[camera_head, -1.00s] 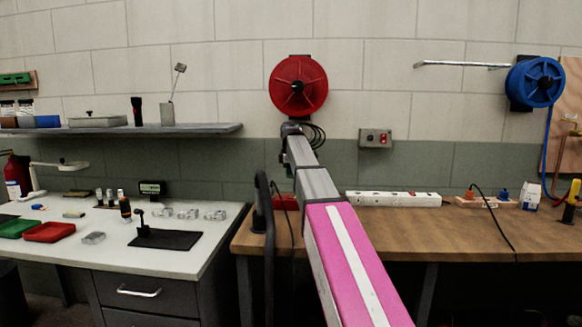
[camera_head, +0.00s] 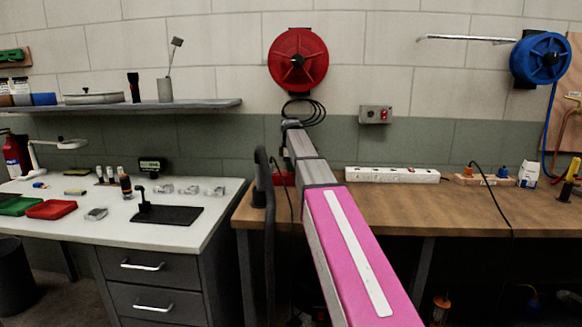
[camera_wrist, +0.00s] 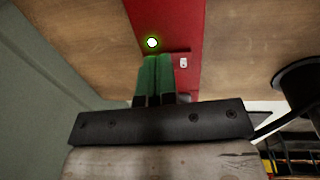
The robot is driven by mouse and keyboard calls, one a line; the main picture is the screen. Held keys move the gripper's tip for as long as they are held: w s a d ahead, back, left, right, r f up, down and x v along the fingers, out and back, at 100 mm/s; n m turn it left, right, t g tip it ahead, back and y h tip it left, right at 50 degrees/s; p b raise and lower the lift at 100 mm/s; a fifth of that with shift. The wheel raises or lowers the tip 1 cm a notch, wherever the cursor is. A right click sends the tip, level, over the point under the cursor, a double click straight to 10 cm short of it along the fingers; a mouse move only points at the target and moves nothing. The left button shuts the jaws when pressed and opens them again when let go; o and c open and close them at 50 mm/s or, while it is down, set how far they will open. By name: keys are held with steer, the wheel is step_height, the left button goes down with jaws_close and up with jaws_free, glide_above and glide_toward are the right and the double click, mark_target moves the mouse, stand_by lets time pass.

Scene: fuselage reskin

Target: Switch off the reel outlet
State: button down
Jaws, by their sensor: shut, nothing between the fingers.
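In the wrist view a red panel (camera_wrist: 180,18) lies across wood, with a round lit indicator (camera_wrist: 152,42) glowing white with a green rim and a small white part (camera_wrist: 184,62) to its right. My gripper (camera_wrist: 158,57) has its two green fingers together and empty, tips just below the indicator in the picture; I cannot tell if they touch the panel. In the head view a red item (camera_head: 283,179) on the wooden bench is partly hidden by my arm. The red reel (camera_head: 298,60) hangs on the wall above, with a coiled dark cable (camera_head: 306,112) below it.
A white power strip (camera_head: 392,175) lies on the wooden bench (camera_head: 440,215). A dark round item (camera_wrist: 298,82) is right of my gripper. A blue reel (camera_head: 541,57) hangs far right.

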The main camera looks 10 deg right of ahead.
steer(key=shift+s+f, duration=0.15)
steer(key=shift+s+a, duration=0.2)
steer(key=shift+s, duration=0.45)
steer(key=shift+w+r, duration=0.1)
steer(key=shift+r, duration=0.1)
steer(key=shift+r, duration=0.2)
step_height(320, 180, up, 14)
steer(key=s, duration=0.1)
steer(key=shift+s+a+f, duration=0.25)
steer(key=shift+s, duration=0.15)
steer(key=shift+w, duration=0.1)
